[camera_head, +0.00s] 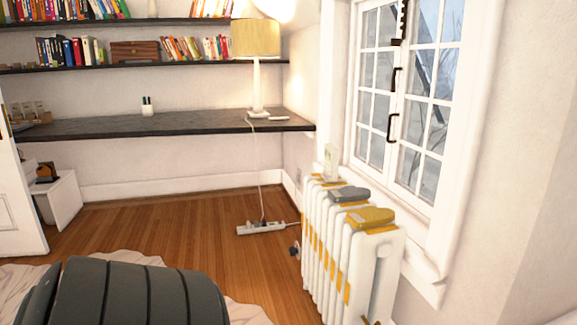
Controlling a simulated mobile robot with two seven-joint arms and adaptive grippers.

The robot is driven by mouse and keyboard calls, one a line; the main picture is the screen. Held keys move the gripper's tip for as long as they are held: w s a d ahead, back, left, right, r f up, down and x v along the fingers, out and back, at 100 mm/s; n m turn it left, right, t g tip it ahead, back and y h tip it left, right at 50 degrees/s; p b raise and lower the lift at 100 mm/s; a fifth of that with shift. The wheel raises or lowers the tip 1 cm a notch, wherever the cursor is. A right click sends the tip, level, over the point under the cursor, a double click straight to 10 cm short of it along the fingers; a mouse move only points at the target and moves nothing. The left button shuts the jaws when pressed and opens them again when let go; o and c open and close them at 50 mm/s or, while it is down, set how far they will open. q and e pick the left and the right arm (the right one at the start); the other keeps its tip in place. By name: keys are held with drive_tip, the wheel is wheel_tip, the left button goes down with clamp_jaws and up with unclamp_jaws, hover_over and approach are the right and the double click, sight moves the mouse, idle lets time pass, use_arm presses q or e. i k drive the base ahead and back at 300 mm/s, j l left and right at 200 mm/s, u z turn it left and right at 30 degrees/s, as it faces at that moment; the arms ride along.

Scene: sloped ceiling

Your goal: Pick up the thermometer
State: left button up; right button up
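A small pale upright object (331,161) stands at the far end of the white radiator (383,262), below the window. It may be the thermometer, but it is too small and pale to tell for sure. No other thing in view is clearly a thermometer. Neither of my grippers is in the head view.
A grey slipper-like object (349,194) and a yellow one (370,216) lie on the radiator. A power strip (261,228) lies on the floor. A dark ribbed seat-like thing (140,293) fills the lower left.

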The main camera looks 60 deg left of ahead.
sight(331, 154)
drive_tip(key=u, duration=1.75)
drive_tip(key=z, duration=0.55)
drive_tip(key=i+j+z, duration=0.15)
drive_tip(key=z, duration=0.25)
drive_tip(key=i+j+z, duration=0.1)
drive_tip(key=j+z, duration=0.3)
drive_tip(key=i+j+z, duration=0.1)
drive_tip(key=z, duration=0.25)
drive_tip(key=i+j+z, duration=0.1)
drive_tip(key=j+z, duration=0.15)
drive_tip(key=j, duration=0.3)
drive_tip(key=j+z, duration=0.25)
drive_tip(key=j, duration=0.3)
drive_tip(key=j+z, duration=0.15)
drive_tip(key=j, duration=2.15)
drive_tip(key=k+j+u, duration=0.1)
drive_tip(key=j, duration=0.2)
